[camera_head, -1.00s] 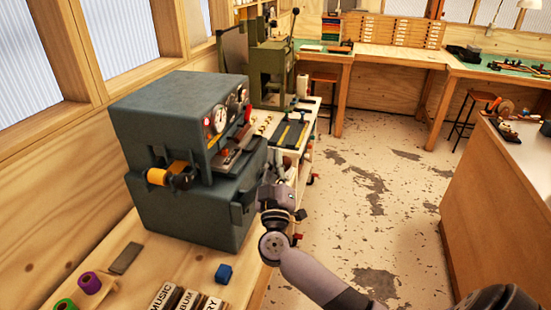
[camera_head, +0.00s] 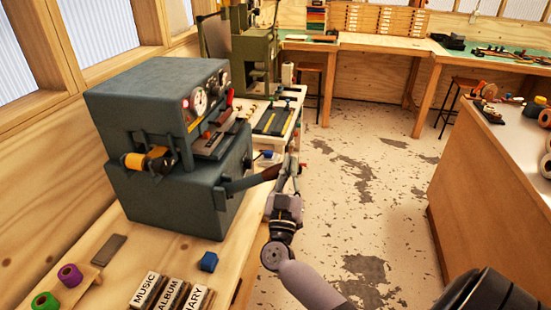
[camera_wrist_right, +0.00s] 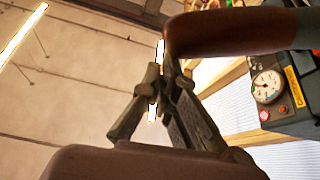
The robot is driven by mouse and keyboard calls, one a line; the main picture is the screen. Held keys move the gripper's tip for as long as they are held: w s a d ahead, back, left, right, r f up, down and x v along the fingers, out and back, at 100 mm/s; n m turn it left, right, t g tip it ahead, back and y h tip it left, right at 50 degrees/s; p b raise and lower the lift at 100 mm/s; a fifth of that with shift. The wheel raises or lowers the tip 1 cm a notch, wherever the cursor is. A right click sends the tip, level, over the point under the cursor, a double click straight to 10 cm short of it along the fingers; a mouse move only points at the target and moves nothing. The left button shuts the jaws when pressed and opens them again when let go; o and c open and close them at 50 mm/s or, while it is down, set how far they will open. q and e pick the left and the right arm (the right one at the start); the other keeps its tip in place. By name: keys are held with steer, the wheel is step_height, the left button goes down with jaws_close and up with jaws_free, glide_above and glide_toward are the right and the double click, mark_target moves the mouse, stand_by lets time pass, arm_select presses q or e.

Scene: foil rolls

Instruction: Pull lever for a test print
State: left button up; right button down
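The dark grey-green press (camera_head: 165,150) stands on the wooden bench at the left in the head view. Its lever (camera_head: 240,183) sticks out from its right side, with a brown handle (camera_head: 270,173) toward the aisle. The handle looms large in the wrist view (camera_wrist_right: 240,32). My right gripper (camera_head: 292,168) is at the handle's outer end; its fingers (camera_wrist_right: 157,85) come together at the tips in the wrist view, with nothing seen between them. The handle's end is close beside them; contact is unclear. My left gripper is out of view.
Purple (camera_head: 70,275) and green (camera_head: 45,301) rolls, a blue block (camera_head: 208,262) and title blocks (camera_head: 165,292) lie on the near bench. A green press (camera_head: 255,55) stands beyond. The aisle floor (camera_head: 350,190) is open; a cabinet (camera_head: 480,190) bounds it at right.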

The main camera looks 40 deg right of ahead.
steer(key=s+d+f+m+g+h+b, duration=0.1)
steer(key=s+f+m+g+b, duration=0.1)
steer(key=f, duration=0.5)
steer(key=s+d+f+m+g+h+b, duration=0.2)
steer(key=f+m+g+b, duration=0.1)
steer(key=f+m+b, duration=0.4)
steer(key=shift+d+f+m+g+h, duration=0.2)
steer(key=shift+f+m+g+h, duration=0.15)
steer(key=shift+m, duration=0.65)
steer(key=shift+f, duration=0.25)
steer(key=v, duration=0.7)
steer(key=shift+s+a+r, duration=0.2)
steer(key=shift+r, duration=0.1)
steer(key=shift+g, duration=0.25)
stand_by(0.8)
